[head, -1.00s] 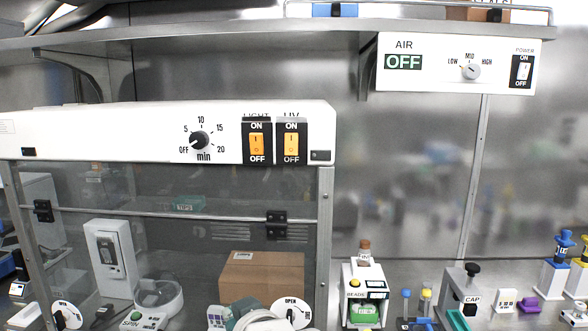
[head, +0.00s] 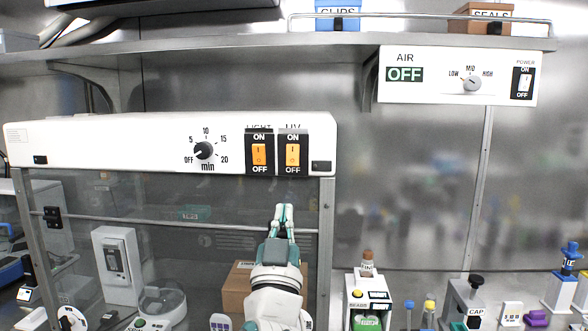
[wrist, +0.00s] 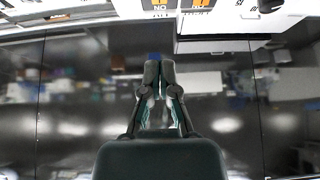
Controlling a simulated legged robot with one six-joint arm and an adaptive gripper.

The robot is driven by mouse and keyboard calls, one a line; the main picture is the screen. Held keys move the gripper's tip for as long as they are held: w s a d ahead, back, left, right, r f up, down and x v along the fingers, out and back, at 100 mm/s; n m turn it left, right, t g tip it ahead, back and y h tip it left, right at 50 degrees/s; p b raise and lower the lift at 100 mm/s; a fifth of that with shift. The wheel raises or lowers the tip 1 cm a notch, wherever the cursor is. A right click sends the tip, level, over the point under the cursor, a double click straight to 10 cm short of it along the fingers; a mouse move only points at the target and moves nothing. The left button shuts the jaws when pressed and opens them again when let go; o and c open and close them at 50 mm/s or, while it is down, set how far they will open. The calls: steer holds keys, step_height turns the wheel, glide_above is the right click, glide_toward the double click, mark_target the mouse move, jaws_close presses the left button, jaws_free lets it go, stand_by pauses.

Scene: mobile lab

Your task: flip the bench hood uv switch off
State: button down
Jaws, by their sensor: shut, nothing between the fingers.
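The bench hood's white control panel (head: 100,140) runs across the left half of the head view. Its UV switch (head: 293,154) is an orange rocker on a black plate marked ON above and OFF below. The matching light switch (head: 259,154) sits just left of it. My gripper (head: 284,208) points up in front of the hood glass, below the UV switch and apart from it. Its fingers are shut with nothing between them. In the wrist view my gripper (wrist: 158,62) is upside down relative to the panel lettering, and the orange switches show only partly at the top edge.
A timer knob (head: 203,150) is left of the switches. An air control box (head: 450,75) hangs under the shelf (head: 220,42) at right. A cardboard box (head: 237,290) stands behind my arm. Bottles and small devices line the bench at lower right.

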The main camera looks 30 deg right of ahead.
mark_target(294, 157)
steer(key=shift+r, duration=0.1)
steer(key=x, duration=0.4)
steer(key=f+x, duration=0.1)
steer(key=x, duration=0.3)
steer(key=d+x, duration=0.1)
steer(key=x, duration=0.3)
steer(key=shift+w+f, duration=0.4)
steer(key=shift+w+d+f, duration=0.1)
steer(key=shift+w+d, duration=0.2)
steer(key=shift+w, duration=0.2)
